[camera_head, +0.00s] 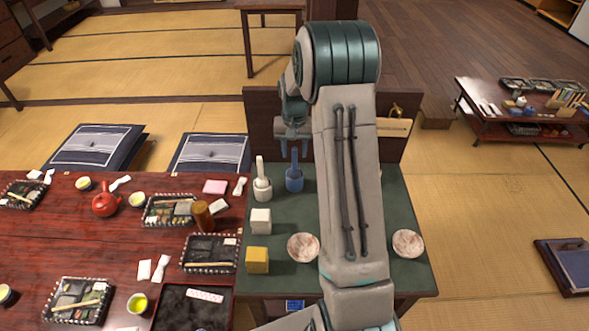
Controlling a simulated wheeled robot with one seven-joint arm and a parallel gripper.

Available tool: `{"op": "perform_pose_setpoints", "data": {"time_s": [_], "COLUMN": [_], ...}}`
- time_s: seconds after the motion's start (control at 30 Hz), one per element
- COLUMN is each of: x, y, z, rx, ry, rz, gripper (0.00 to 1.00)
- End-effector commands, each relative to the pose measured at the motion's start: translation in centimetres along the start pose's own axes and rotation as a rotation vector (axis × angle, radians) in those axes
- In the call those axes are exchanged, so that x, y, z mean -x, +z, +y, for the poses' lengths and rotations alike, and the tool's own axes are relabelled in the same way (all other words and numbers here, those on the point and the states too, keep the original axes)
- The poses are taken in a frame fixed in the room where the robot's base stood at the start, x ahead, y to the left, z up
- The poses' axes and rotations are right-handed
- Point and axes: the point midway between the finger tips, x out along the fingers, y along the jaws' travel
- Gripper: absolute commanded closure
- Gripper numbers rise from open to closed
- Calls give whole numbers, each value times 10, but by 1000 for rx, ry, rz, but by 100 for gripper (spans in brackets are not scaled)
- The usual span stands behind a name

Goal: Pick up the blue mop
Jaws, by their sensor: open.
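The blue mop (294,182) stands upright on the green-topped side table, with a wide round base and a thin handle pointing up. My gripper (293,146) is open and points down above the mop. The handle's top appears between or just behind the fingers; the exact depth is hard to tell. The gripper does not visibly hold it. My arm covers the middle of the table and hides what is behind it.
A white mop-like item (262,188) stands close left of the blue one. A white block (260,221), a yellow block (256,260) and two speckled bowls (303,247) (407,243) share the green table (279,286). A brown panel (262,120) rises behind.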

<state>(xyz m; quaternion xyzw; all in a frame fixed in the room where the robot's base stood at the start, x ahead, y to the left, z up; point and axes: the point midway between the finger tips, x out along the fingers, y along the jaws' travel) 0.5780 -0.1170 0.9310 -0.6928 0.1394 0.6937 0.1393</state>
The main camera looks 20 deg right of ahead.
Motion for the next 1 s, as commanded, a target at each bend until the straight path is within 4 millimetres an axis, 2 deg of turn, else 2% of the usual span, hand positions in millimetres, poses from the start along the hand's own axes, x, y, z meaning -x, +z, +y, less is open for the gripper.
{"op": "perform_pose_setpoints", "data": {"time_s": [0.17, 0.4, 0.53, 0.57, 0.87, 1.0], "x": [-17, -19, -19, -19, -17, -4], "y": [0, 0, -1, -1, -1, -2], "z": [0, 0, 0, 0, 0, 0], "rx": [0, 0, 0, 0, 0, 0], "ry": [0, 0, 0, 0, 0, -1], "rz": [-1, 1, 1, 1, 2, 6], "gripper": [59, 59, 95, 100, 100, 100]}}
